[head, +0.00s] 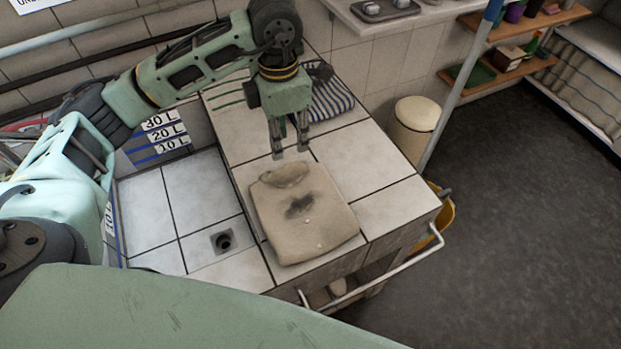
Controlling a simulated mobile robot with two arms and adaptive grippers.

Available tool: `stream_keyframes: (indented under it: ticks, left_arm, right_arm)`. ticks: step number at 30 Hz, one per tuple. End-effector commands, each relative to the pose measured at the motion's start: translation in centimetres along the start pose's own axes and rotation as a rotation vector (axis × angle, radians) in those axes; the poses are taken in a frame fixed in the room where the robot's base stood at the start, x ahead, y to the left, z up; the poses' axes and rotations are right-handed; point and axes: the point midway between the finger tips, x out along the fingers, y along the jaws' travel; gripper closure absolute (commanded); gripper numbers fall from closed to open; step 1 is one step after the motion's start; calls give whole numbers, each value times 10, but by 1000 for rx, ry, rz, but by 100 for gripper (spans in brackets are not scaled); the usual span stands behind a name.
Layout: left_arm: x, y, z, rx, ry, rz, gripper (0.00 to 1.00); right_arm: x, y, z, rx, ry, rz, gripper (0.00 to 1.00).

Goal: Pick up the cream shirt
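The cream shirt (318,223) lies folded flat on the tiled counter (392,210) beside the sink. It has a dark stain near its middle and a collar at its far end. My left gripper (290,155) points down just beyond the collar end, above the counter. Its two fingers are apart with nothing between them. I cannot tell its exact height over the tiles. My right gripper is not in the picture.
A striped cloth (328,98) lies behind my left gripper. The tiled sink (180,215) with a drain is to the left. A metal rail (390,268) runs along the counter's front. A cream bin (414,128) stands to the right. Open floor lies at the right.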

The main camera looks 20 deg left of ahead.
Motion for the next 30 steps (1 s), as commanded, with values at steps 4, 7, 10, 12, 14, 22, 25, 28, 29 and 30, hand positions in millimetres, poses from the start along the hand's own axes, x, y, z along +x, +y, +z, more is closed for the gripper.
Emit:
stream_keyframes:
  ticks: [4,7,10,12,14,22,25,28,29,30]
  left_arm:
    - [14,-1,-1,0,4,-4,70]
    - [25,-1,-1,-1,3,-4,70]
    - [36,-2,-2,-1,5,-4,70]
    - [46,-3,-3,-1,6,-5,70]
    - [55,-4,-3,0,6,-4,70]
    - [78,-3,-2,0,1,-1,70]
    - [78,-3,-2,0,1,-1,70]
    - [78,-3,-2,0,1,-1,74]
    - [78,-3,-2,0,1,-1,77]
    - [78,-3,-2,0,1,-1,80]
  right_arm:
    - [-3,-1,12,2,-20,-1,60]
    - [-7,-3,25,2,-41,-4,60]
    - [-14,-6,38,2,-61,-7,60]
    - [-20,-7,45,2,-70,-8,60]
    - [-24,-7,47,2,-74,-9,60]
    - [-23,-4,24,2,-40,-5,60]
    - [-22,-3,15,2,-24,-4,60]
    - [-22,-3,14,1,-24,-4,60]
    - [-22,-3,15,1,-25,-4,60]
    - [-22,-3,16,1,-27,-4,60]
